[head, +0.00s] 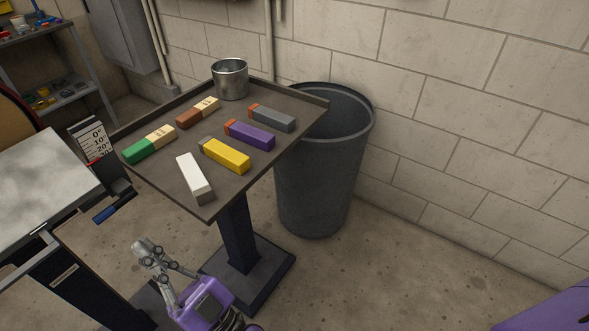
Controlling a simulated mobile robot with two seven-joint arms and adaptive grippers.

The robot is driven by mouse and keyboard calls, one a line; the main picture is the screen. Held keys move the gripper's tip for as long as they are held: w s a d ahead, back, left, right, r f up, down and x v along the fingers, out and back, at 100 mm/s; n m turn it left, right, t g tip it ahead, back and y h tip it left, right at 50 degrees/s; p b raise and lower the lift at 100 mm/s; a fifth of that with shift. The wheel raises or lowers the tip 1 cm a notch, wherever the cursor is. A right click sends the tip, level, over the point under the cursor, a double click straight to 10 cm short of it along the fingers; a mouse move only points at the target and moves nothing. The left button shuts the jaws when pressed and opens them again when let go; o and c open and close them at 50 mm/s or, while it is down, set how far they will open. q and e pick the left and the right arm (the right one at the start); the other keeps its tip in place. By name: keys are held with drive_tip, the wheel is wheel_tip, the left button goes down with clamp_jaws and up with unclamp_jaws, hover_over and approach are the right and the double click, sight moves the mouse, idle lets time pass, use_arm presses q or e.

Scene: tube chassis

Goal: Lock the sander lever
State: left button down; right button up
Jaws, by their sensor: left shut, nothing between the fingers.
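The sander's grey table (45,190) stands at the left edge of the head view. A white angle scale (95,140) with a red pointer mark is at its right side. A lever with a blue grip (105,214) sticks out to the right below the scale. I take it for the sander lever; I cannot tell whether it is locked. My left gripper (147,251) is shut and empty, below and to the right of the lever, apart from it. My right gripper is not in view.
A dark tray stand (262,170) holds several coloured bars and a metal cup (230,80), just right of the lever. A grey bin (318,190) stands behind it by the block wall. Shelves (60,85) are at the back left. Floor on the right is clear.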

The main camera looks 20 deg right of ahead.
sight(116, 207)
use_arm(q)
drive_tip(key=p+x, duration=0.2)
drive_tip(key=x, duration=0.8)
drive_tip(key=shift+w+a+f+b, duration=0.1)
drive_tip(key=shift+w+f+b, duration=0.1)
drive_tip(key=shift+f, duration=0.5)
drive_tip(key=shift+w+a+f+b, duration=0.1)
drive_tip(key=shift+f+b, duration=0.1)
drive_tip(key=shift+f, duration=0.45)
drive_tip(key=shift+w+a+f+b, duration=0.1)
drive_tip(key=shift+w+f+b, duration=0.1)
drive_tip(key=shift+f, duration=0.5)
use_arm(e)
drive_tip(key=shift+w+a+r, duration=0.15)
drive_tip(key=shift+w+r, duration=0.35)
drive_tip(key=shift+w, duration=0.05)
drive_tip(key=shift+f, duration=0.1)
use_arm(q)
drive_tip(key=shift+s+f+n+g+y+b, duration=0.1)
drive_tip(key=shift+f+n+g+y+b, duration=0.2)
drive_tip(key=shift+n+g+y, duration=0.35)
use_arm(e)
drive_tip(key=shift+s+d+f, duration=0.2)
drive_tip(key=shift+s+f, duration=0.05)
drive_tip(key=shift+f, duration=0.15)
